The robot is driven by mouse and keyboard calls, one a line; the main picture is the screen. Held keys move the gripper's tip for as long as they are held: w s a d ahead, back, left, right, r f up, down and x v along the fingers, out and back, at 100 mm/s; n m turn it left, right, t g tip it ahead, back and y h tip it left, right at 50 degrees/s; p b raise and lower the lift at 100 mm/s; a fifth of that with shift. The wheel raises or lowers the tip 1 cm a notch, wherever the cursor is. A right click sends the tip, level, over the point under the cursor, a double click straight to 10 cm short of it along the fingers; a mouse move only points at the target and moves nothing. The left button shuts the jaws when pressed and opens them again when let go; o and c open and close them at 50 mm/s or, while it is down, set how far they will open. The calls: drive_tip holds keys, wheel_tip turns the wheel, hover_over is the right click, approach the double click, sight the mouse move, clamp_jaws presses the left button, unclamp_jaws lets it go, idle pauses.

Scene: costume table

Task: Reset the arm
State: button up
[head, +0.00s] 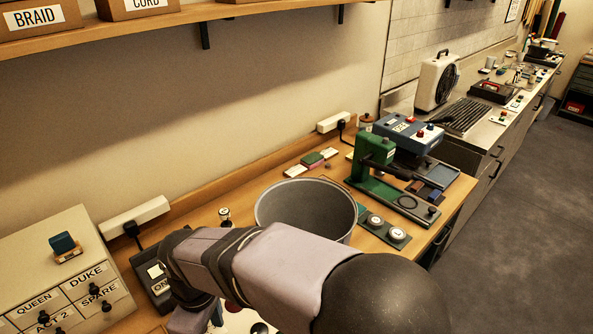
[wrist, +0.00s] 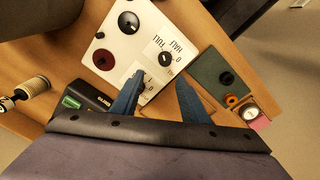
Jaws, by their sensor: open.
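My gripper (wrist: 161,80) is open in the wrist view, its two blue fingers apart with nothing held between them. The fingers point over a white control panel (wrist: 108,58) with a black knob, a dark red knob and a dial marked HALF and FULL. Whether the fingertips touch the panel I cannot tell. In the head view my arm reaches across the front of the wooden table and hides most of my gripper. Part of the white panel shows below the arm (head: 240,320).
A grey bin (head: 300,205) stands just behind my arm. A green press (head: 375,165) is right of it. A drawer cabinet (head: 45,255) is at left, with a dark switch box (head: 150,280) beside it. A dark green plate (wrist: 217,75) lies right of the panel.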

drive_tip(key=s+d+f+m, duration=0.2)
drive_tip(key=d+f, duration=0.1)
drive_tip(key=s+d+f+m, duration=0.1)
drive_tip(key=d+f, duration=0.1)
drive_tip(key=shift+s+m+g+h, duration=0.25)
drive_tip(key=shift+m+g+h, duration=0.05)
drive_tip(key=w+d+m, duration=0.1)
drive_tip(key=d+m, duration=1.1)
drive_tip(key=d, duration=1.5)
drive_tip(key=shift+w+d+r, duration=0.15)
drive_tip(key=shift+d+r, duration=0.25)
